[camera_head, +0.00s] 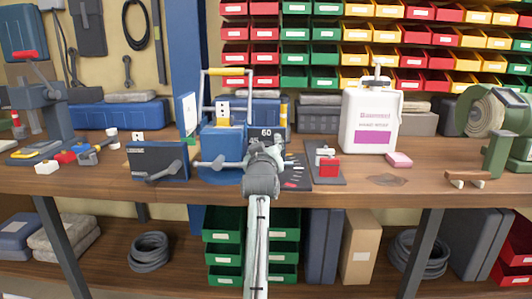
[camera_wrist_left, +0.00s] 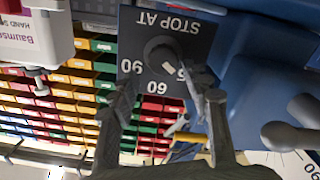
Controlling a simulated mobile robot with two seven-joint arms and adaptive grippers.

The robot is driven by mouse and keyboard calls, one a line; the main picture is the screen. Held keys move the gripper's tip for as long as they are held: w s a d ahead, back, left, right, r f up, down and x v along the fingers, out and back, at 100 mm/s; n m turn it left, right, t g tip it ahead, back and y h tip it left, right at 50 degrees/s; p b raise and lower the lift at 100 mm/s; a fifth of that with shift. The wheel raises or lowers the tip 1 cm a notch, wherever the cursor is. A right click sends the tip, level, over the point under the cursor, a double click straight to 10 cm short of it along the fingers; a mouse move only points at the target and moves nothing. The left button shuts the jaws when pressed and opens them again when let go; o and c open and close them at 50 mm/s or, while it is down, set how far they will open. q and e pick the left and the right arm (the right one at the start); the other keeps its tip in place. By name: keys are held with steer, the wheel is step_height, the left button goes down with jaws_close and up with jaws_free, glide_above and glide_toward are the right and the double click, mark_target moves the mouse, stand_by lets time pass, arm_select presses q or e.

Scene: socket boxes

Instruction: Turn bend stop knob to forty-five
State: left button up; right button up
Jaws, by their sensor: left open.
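The bend stop knob (camera_wrist_left: 166,58) is dark and round with a short pale mark, on a dark dial plate (camera_wrist_left: 190,24) reading STOP AT, upside down in the left wrist view. The mark points roughly between 60 and a number partly hidden by a finger. The dial plate (camera_head: 266,131) also shows in the head view, where my gripper covers the knob. My left gripper (camera_wrist_left: 163,80) is open, its fingers spread on either side below the knob; contact cannot be told. It also shows in the head view (camera_head: 265,150). My right gripper is out of view.
The blue bender (camera_head: 222,140) with a yellow-gripped handle (camera_head: 226,71) stands left of the dial. A white bottle (camera_head: 371,118) and a small plate with a red block (camera_head: 328,168) are to the right. A dark blue panel (camera_head: 158,160) with a lever is left.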

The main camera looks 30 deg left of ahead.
arm_select(q)
step_height(320, 180, up, 8)
steer(key=shift+f, duration=0.2)
stand_by(0.6)
